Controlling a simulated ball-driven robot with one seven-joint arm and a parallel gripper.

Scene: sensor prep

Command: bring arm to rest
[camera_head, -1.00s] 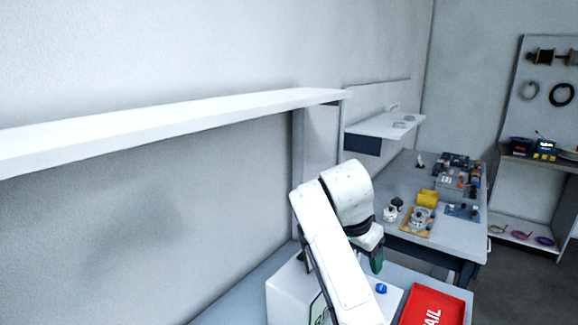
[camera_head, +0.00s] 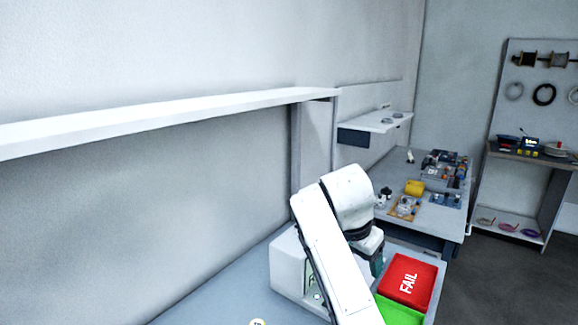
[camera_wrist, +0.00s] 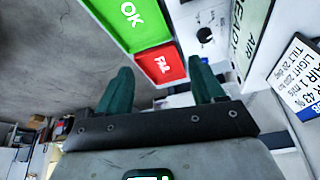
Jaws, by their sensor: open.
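My white arm rises in the middle of the head view, folded at the elbow. My gripper (camera_wrist: 163,68) shows in the wrist view as two dark green fingers spread apart, with nothing between them. In the head view it is mostly hidden behind my arm, and only a dark green bit shows past the forearm. Beyond the fingers in the wrist view are a red FAIL tray (camera_wrist: 161,66) and a green OK tray (camera_wrist: 130,20). I cannot tell how far the fingers are from them.
A white box (camera_head: 288,264) stands left of my arm. The red tray (camera_head: 408,282) and green tray (camera_head: 398,314) lie to its right. A long shelf (camera_head: 170,116) runs along the wall. A cluttered bench (camera_head: 440,226) stands behind. The bench surface at lower left (camera_head: 215,292) is mostly clear.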

